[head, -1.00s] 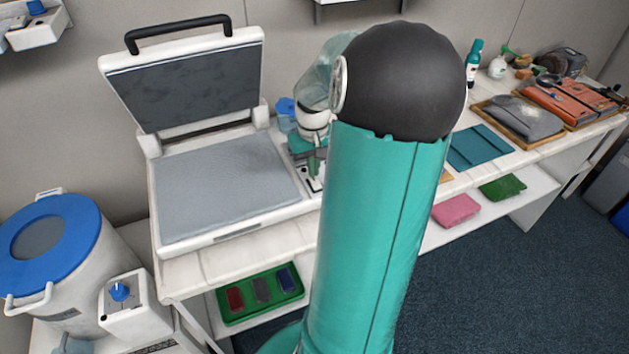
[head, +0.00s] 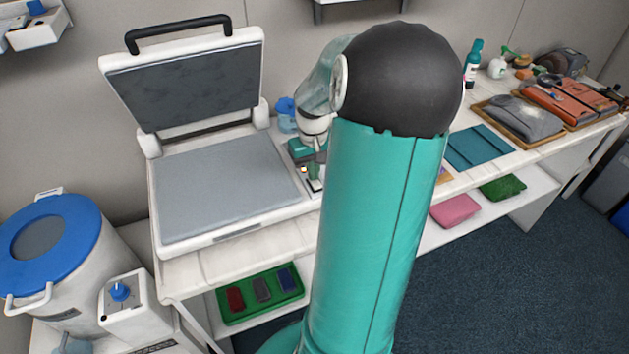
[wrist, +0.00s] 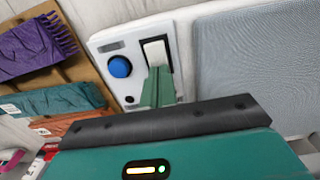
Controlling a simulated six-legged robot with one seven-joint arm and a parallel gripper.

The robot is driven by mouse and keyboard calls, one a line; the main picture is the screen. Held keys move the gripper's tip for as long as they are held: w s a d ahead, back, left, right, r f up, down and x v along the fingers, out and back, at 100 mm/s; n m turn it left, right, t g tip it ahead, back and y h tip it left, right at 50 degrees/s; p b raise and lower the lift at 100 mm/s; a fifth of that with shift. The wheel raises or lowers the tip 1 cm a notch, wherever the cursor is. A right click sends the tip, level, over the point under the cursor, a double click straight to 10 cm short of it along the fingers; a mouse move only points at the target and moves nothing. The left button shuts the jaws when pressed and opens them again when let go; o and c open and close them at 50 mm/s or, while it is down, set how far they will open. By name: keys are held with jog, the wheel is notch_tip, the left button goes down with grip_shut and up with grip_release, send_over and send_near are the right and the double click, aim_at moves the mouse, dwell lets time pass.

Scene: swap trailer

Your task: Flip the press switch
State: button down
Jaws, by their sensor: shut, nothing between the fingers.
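The press (head: 225,190) stands on the left end of the bench with its lid raised. In the wrist view its grey pad (wrist: 245,60) fills the right side. Left of the pad is a white control panel (wrist: 108,46) with a blue knob (wrist: 119,67) and a white rocker, the press switch (wrist: 155,52), in a black frame. My gripper (wrist: 158,74) is shut and empty, its green fingertips over the lower part of the switch. I cannot tell if they touch it. In the head view my arm hides much of this area.
A white pot with a blue lid (head: 55,235) stands at the left. A green tray (head: 262,312) sits on the lower shelf. The raised lid (head: 185,85) stands behind the pad.

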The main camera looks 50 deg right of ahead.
jog(key=shift+r, duration=3.5)
